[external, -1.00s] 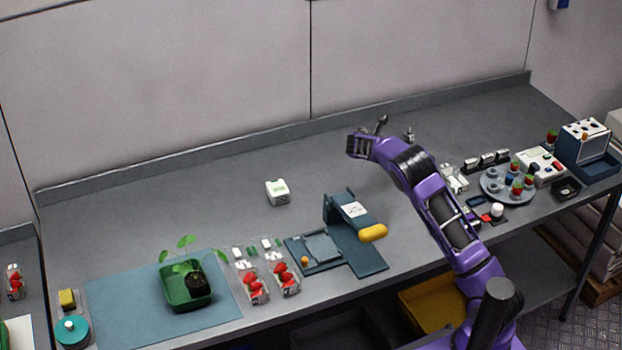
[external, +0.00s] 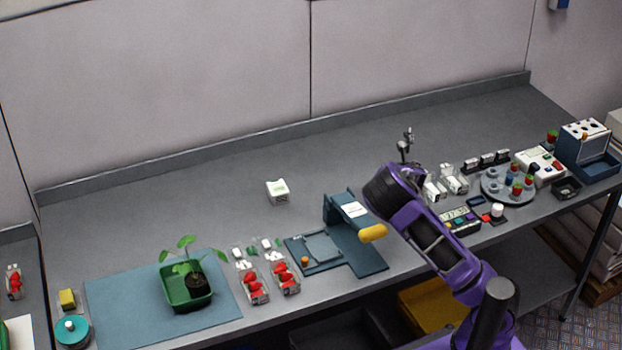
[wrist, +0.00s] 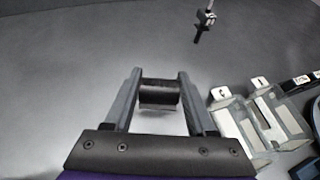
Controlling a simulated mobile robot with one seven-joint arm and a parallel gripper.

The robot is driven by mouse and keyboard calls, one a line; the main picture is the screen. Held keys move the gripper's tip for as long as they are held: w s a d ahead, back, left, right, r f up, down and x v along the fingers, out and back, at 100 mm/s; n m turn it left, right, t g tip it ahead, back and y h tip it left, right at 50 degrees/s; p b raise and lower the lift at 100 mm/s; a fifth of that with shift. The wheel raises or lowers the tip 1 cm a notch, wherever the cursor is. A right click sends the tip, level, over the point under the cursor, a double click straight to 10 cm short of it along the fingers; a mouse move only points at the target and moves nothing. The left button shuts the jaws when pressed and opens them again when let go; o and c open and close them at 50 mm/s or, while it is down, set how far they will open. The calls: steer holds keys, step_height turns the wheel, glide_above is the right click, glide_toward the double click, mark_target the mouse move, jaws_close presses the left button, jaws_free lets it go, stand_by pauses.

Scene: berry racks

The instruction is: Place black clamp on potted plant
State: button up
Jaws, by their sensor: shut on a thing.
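My gripper (wrist: 158,100) is shut on a dark piece, taken as the black clamp (wrist: 158,93), which spans between its two fingers in the wrist view. Only part of the clamp shows there.
A small grey-and-black piece (wrist: 203,22) stands on the bench beyond my gripper. Clear containers (wrist: 240,120) are at its right. A blue-grey stand (external: 365,250), a yellow object (external: 373,233) and strawberry punnets (external: 270,280) lie between my arm and the plant. The back of the bench is mostly clear.

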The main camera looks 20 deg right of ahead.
steer(key=s+a+r+n+g+y, duration=0.1)
steer(key=a+r+n+y, duration=0.25)
steer(key=a, duration=0.85)
steer(key=a+r+n+g+y, duration=0.15)
steer(key=a+n+y, duration=0.35)
steer(key=a, duration=0.8)
steer(key=s+a+r+n+g+y, duration=0.1)
steer(key=a+r+n+y, duration=0.3)
steer(key=a, duration=0.8)
steer(key=s+a+n+g+y, duration=0.1)
steer(key=s+a+n+g, duration=0.15)
steer(key=a, duration=0.65)
steer(key=s+a+n+g+y, duration=0.1)
steer(key=s+a+n+y, duration=0.2)
steer(key=a, duration=0.6)
steer(key=n+g, duration=0.4)
steer(key=g, duration=0.1)
glide_above(195, 279)
steer(key=shift+f, duration=0.7)
steer(key=shift+f+b, duration=0.6)
steer(key=shift+f, duration=2.25)
